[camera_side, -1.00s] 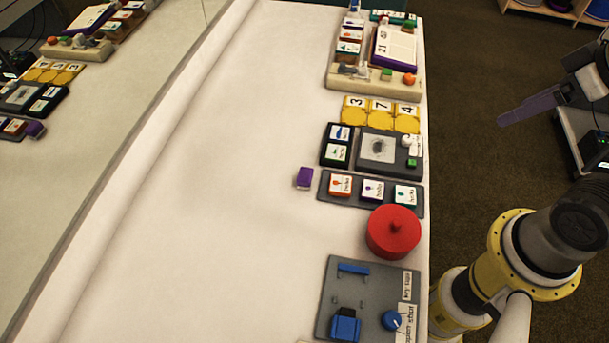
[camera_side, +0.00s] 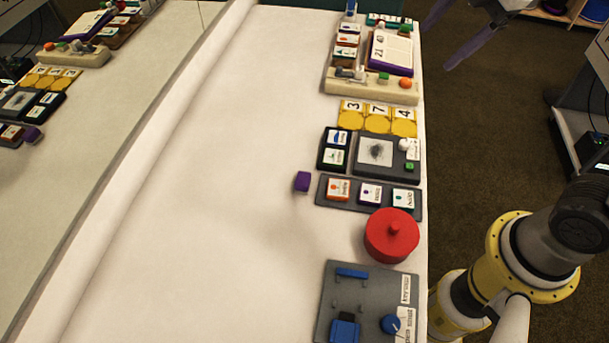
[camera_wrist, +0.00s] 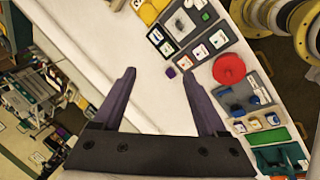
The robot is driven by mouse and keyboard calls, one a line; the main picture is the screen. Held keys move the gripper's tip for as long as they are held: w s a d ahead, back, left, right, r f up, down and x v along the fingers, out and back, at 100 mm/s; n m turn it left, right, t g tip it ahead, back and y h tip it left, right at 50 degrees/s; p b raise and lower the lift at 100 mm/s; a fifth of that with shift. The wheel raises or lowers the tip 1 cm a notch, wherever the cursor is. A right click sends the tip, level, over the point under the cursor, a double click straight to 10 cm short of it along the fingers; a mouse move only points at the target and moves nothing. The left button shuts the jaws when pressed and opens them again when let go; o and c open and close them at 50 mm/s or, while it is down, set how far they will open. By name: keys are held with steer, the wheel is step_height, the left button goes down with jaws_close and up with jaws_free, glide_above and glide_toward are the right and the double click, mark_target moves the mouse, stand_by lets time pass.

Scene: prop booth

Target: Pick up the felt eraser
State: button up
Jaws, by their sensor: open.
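A small purple block (camera_side: 302,181), perhaps the felt eraser, lies alone on the white table, left of the tray of three cards. I cannot tell its material. It also shows in the wrist view (camera_wrist: 170,72), between my fingertips in the picture but well beyond them. My gripper (camera_side: 440,46) is at the top right in the side view, above the floor side of the table edge and far from the block. In the wrist view my gripper (camera_wrist: 158,72) is open, with nothing between its purple fingers.
The card tray (camera_side: 327,198) is just right of the block. A red round lidded pot (camera_side: 391,240) and a grey panel with blue parts (camera_side: 345,292) stand nearer. A dark sketch board (camera_side: 362,172), yellow number tiles (camera_side: 377,124) and a beige stand (camera_side: 345,87) lie farther back. The table's left side is clear.

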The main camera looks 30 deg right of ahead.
steer(key=w+a+f+n+g, duration=0.2)
steer(key=w+a+f+n, duration=0.1)
steer(key=w+a+n, duration=0.25)
steer(key=n+g, duration=0.3)
steer(key=n, duration=0.2)
glide_above(303, 178)
step_height(303, 178, down, 16)
steer(key=shift+m+h, duration=0.25)
steer(key=shift+h, duration=0.15)
steer(key=f, duration=0.8)
steer(key=shift+s+f, duration=0.1)
steer(key=shift+s, duration=0.3)
steer(key=shift+w+f, duration=0.2)
steer(key=shift+f, duration=1.15)
steer(key=shift+w+f, duration=0.2)
steer(key=shift+f, duration=1.1)
jaws_close()
